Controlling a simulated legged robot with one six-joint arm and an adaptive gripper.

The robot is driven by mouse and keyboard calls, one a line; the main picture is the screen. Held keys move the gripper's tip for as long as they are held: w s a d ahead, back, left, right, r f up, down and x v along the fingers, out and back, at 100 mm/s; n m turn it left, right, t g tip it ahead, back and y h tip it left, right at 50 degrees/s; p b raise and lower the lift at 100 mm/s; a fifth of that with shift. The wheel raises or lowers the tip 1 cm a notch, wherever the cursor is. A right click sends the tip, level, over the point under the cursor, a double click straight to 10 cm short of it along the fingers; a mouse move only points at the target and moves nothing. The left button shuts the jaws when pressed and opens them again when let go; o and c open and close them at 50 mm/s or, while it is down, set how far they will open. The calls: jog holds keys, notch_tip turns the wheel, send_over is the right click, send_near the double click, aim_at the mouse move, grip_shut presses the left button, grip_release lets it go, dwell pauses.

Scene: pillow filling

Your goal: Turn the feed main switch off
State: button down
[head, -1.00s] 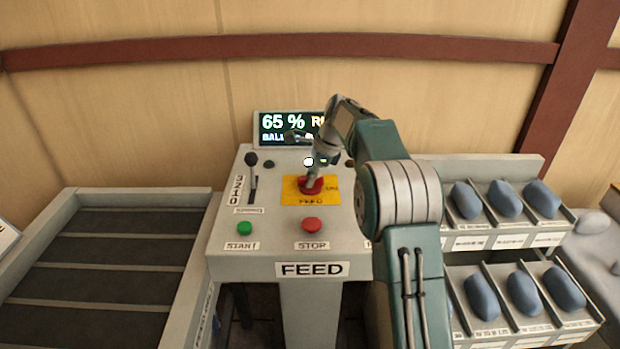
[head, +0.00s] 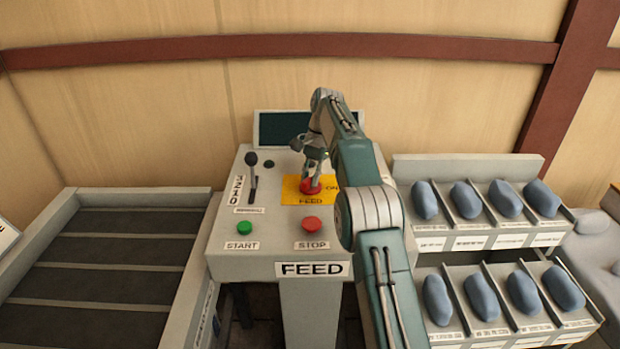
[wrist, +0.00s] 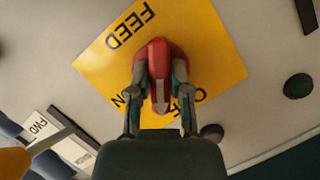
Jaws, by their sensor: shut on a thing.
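The feed main switch is a red rotary knob (head: 311,188) on a yellow plate (head: 291,198) marked FEED, on the grey feed panel. My gripper (head: 312,178) reaches down onto it from above. In the wrist view my gripper (wrist: 160,70) is shut on the red knob (wrist: 158,48), with one finger on each side of its grip. The grip and its pale pointer run up and down in that picture, between the ON and OFF lettering on the yellow plate (wrist: 210,50), which my fingers partly cover. The display screen (head: 285,129) behind the panel is dark.
A green START button (head: 244,228) and red STOP button (head: 312,225) sit in front of the switch. A black-knobbed lever (head: 252,170) stands left of it. A conveyor (head: 110,250) lies left, a rack of blue pillows (head: 470,250) right.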

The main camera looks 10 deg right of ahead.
jog(key=shift+w+n+h, duration=0.1)
jog(key=shift+n+h, duration=0.3)
jog(key=shift+n, duration=0.7)
jog(key=c, duration=0.6)
grip_release()
jog(key=shift+o, duration=0.2)
